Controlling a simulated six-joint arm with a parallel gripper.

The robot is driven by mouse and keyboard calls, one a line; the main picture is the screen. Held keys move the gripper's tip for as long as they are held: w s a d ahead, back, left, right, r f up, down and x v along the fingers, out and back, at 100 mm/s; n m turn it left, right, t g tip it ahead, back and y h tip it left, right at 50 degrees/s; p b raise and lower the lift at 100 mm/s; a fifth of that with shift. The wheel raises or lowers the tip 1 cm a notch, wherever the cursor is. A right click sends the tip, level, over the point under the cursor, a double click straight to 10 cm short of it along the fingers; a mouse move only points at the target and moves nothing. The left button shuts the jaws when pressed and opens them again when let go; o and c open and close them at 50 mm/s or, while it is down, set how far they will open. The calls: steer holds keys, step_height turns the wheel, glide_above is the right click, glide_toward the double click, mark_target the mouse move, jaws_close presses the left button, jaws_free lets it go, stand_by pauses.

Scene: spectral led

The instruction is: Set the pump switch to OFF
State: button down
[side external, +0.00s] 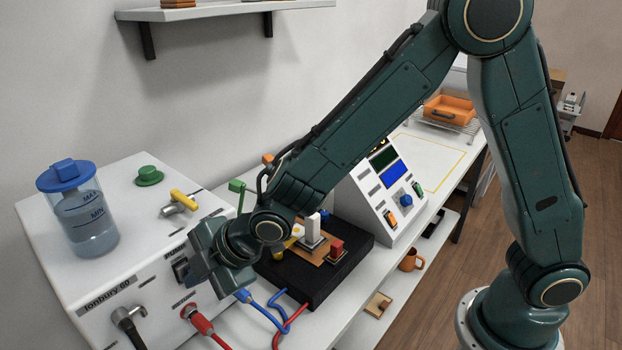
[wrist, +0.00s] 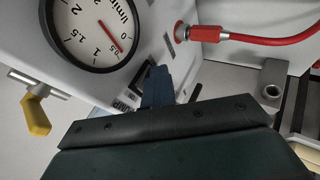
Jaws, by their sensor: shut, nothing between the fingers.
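The pump switch (side external: 181,270) is a dark rocker on the front face of the white unit marked Ionbury 60, below a label reading Pump. My gripper (side external: 196,272) is shut and empty, with its tips right at the switch from the right. In the wrist view, my gripper's blue-grey fingertips (wrist: 158,82) are together beside the dark switch (wrist: 142,78) and partly cover it. The PUMP label (wrist: 124,106) shows next to it. I cannot tell whether the tips touch the switch, or which way the rocker is set.
A round gauge (wrist: 97,33) with a red needle is close to the fingers. A red plug (side external: 196,318) and a grey hose fitting (side external: 125,315) stick out below the switch. A blue-lidded reservoir (side external: 86,220) and yellow valve (side external: 184,199) are on top. A black box (side external: 310,290) stands right.

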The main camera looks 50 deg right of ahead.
steer(key=shift+w+r, duration=0.2)
steer(key=shift+r, duration=0.25)
steer(key=shift+w+r, duration=0.2)
steer(key=shift+r, duration=0.25)
steer(key=shift+s, duration=0.1)
steer(key=s+d+r, duration=0.2)
steer(key=s, duration=0.3)
steer(key=s+d+r, duration=0.1)
steer(key=s+r, duration=0.1)
steer(key=s, duration=0.4)
steer(key=shift+s+d+r, duration=0.25)
steer(key=shift+d+r, duration=0.05)
steer(key=shift+d, duration=0.05)
